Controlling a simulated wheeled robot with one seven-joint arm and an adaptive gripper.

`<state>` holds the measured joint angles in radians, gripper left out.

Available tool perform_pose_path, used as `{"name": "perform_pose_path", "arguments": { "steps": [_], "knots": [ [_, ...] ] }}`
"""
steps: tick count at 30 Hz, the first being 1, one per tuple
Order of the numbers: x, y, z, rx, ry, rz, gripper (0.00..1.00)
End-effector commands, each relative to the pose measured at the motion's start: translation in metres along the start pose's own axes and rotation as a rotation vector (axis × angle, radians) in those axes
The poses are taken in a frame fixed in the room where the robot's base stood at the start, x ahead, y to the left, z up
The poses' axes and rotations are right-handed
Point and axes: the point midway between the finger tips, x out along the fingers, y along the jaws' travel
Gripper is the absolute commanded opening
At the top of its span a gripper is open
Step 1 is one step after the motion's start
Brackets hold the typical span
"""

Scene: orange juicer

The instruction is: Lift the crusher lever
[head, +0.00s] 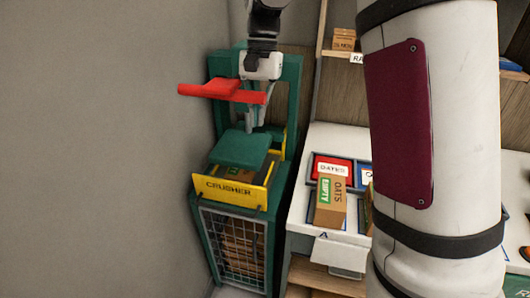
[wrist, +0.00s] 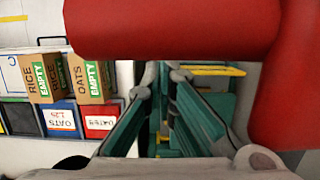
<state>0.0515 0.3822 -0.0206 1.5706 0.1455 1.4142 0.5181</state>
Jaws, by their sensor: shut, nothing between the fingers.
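The crusher (head: 232,188) is a green frame with a yellow sign and a wire-mesh front, standing beside the wall. Its red lever (head: 210,89) sticks out to the left near the top of the frame. A green press plate (head: 240,149) is below it. My gripper (head: 253,127) points down by the right part of the lever, its fingers shut and empty, above the plate.
A white counter to the right holds an oats box (head: 330,201) and a red dates bin (head: 333,168). Rice and oats boxes (wrist: 92,78) also show in the wrist view. A grey wall (head: 100,150) bounds the left. Shelves stand behind.

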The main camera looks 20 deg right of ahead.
Motion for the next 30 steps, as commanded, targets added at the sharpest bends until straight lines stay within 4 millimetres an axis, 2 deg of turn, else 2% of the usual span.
{"name": "perform_pose_path", "arguments": {
  "steps": [6,18,24,30],
  "knots": [
    [0.038,-0.001,-0.016,0.001,-0.003,0.001,0.0],
    [0.1,-0.001,-0.054,0.0,-0.002,0.001,0.0],
    [0.125,-0.002,-0.077,0.001,-0.001,-0.001,0.0],
    [0.138,-0.002,-0.095,0.0,0.001,-0.001,0.0]
  ]
}}
